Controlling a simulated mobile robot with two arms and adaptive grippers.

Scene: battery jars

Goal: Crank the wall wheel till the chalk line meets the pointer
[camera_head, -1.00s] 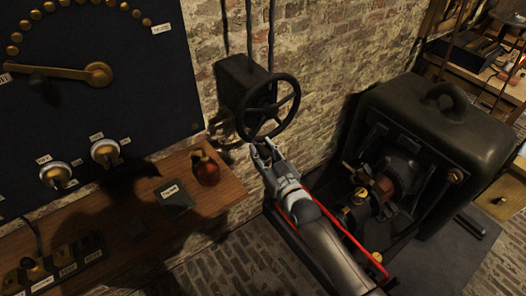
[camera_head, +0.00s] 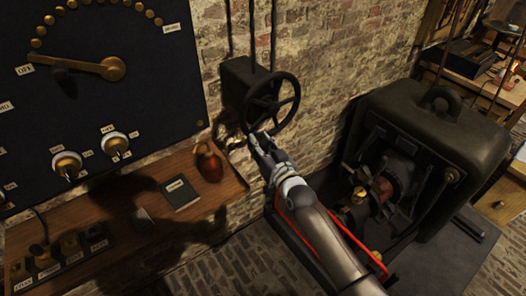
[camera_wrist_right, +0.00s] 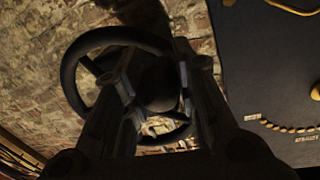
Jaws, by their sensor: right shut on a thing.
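The black spoked wall wheel (camera_head: 272,103) is mounted on a dark box (camera_head: 242,84) on the brick wall. It also shows in the right wrist view, its rim (camera_wrist_right: 82,50) curving around behind my fingers. My right gripper (camera_head: 259,138) is at the lower left of the wheel's rim. In the right wrist view the right gripper (camera_wrist_right: 160,95) is shut on a dark rounded knob (camera_wrist_right: 158,88), seemingly the wheel's crank handle. I cannot make out a chalk line or a pointer at the wheel. My left gripper is not in view.
A large dark machine (camera_head: 430,140) stands right of my arm. Bare brick wall lies between wheel and machine.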

